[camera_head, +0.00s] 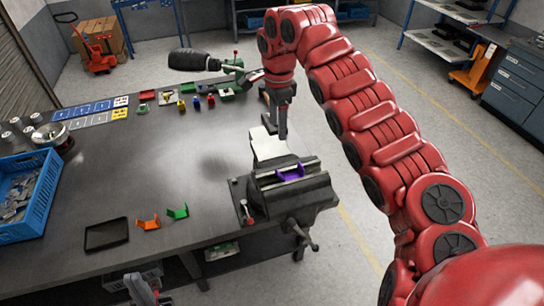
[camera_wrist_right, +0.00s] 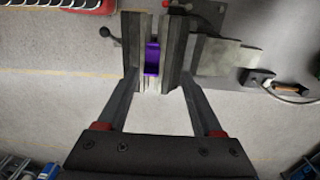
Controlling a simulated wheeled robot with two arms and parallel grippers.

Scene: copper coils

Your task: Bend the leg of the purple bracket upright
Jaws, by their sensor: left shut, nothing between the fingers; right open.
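The purple bracket (camera_head: 290,174) sits between the jaws of the grey bench vise (camera_head: 300,200) at the table's right edge. In the right wrist view the purple bracket (camera_wrist_right: 152,58) shows as a strip between the vise jaws (camera_wrist_right: 172,60); the angle of its leg is unclear. My right gripper (camera_head: 282,136) points down, behind and above the vise in the head view. In its wrist view my right gripper (camera_wrist_right: 160,76) is open and empty, its fingers apart on either side of the vise. My left gripper (camera_head: 143,288) is shut and empty at the table's front edge.
An orange bracket (camera_head: 148,223) and a green bracket (camera_head: 178,212) lie near the front edge beside a black tray (camera_head: 106,234). A blue crate (camera_head: 40,205) of grey parts stands left. The table's middle is clear.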

